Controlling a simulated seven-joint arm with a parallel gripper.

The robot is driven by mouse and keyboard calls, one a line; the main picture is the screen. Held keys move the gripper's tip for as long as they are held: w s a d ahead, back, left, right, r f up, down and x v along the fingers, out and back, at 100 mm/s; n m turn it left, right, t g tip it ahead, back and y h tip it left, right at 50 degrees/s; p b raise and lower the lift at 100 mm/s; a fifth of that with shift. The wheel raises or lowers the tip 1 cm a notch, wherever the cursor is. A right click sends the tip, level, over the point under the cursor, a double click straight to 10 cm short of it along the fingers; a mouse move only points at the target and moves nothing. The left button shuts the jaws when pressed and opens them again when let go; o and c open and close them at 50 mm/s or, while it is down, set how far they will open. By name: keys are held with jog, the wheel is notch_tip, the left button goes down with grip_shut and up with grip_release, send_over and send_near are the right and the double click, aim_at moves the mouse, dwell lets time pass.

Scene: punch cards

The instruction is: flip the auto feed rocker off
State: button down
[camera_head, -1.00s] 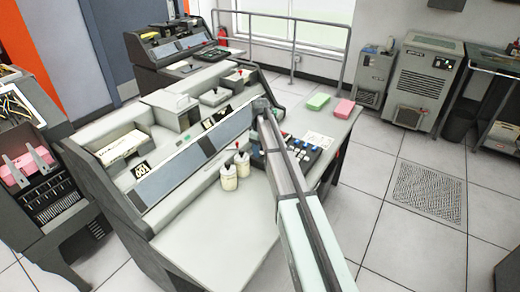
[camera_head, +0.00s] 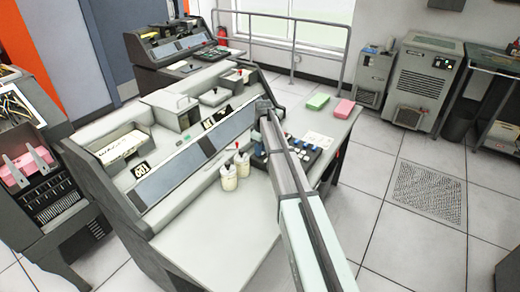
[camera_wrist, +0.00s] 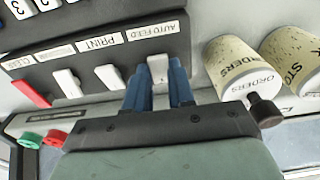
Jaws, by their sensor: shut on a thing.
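The auto feed rocker (camera_wrist: 157,67) is a pale rocker on a dark switch panel (camera_wrist: 95,45), below the "AUTO FEED" label (camera_wrist: 152,31) in the wrist view. The blue fingers of my gripper (camera_wrist: 159,88) are at the rocker, one on each side, shut on it. The fingers and my gripper's body hide its lower part, so its tilt is hard to tell.
Other pale rockers (camera_wrist: 114,79) and a red one (camera_wrist: 28,93) sit beside it. Two labelled cups (camera_wrist: 240,68) (camera_wrist: 292,58) stand close on the right. A green block (camera_head: 318,102) and a pink block (camera_head: 344,109) lie on the desk.

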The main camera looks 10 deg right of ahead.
jog(key=shift+s+d+t+y, duration=0.2)
jog(key=shift+s+t+y, duration=0.2)
jog(key=shift+t+y, duration=0.3)
jog(key=shift+d+f+t+y, duration=0.15)
jog(key=shift+t+y, duration=0.65)
jog(key=c, duration=1)
grip_release()
jog(key=shift+o, duration=0.2)
jog(key=v, duration=1.4)
jog(key=shift+w, duration=0.15)
